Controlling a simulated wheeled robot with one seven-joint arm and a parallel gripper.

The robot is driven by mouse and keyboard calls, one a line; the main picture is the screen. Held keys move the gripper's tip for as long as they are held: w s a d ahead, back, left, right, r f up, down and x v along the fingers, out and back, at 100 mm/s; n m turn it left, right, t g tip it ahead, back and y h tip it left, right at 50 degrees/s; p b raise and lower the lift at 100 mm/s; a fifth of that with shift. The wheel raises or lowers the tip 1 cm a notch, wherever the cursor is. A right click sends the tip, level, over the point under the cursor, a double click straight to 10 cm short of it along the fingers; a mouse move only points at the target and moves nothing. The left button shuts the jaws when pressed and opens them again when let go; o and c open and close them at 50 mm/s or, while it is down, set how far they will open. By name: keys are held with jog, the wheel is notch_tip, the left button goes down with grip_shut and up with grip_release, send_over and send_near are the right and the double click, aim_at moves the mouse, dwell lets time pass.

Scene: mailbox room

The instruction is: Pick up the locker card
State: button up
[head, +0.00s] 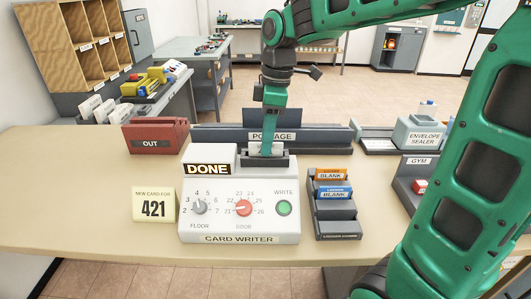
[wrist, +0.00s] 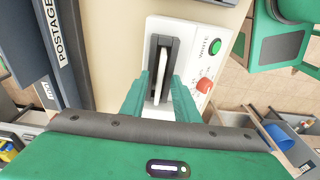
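A white card (head: 252,149) stands upright in the dark slot holder at the back of the card writer (head: 240,239); I take it to be the locker card. It also shows edge-on in the wrist view (wrist: 163,62). My gripper (head: 267,152) points down over the slot, one finger in front of the card. In the wrist view my gripper (wrist: 161,82) has its two green fingers apart, one on each side of the card, with a gap visible between them. The writer's display (head: 208,169) reads DONE. A sign (head: 154,207) reads "NEW CARD FOR 421".
A card rack (head: 336,224) with orange and blue BLANK cards stands right of the writer. A red OUT tray (head: 155,137) is at left. The POSTAGE unit (head: 310,138) stands behind the writer. The envelope sealer (head: 420,133) and GYM box are at right. The front left counter is clear.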

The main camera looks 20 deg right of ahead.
jog(key=shift+f, duration=0.25)
dwell(0.3)
grip_shut()
jog(key=shift+r, duration=0.1)
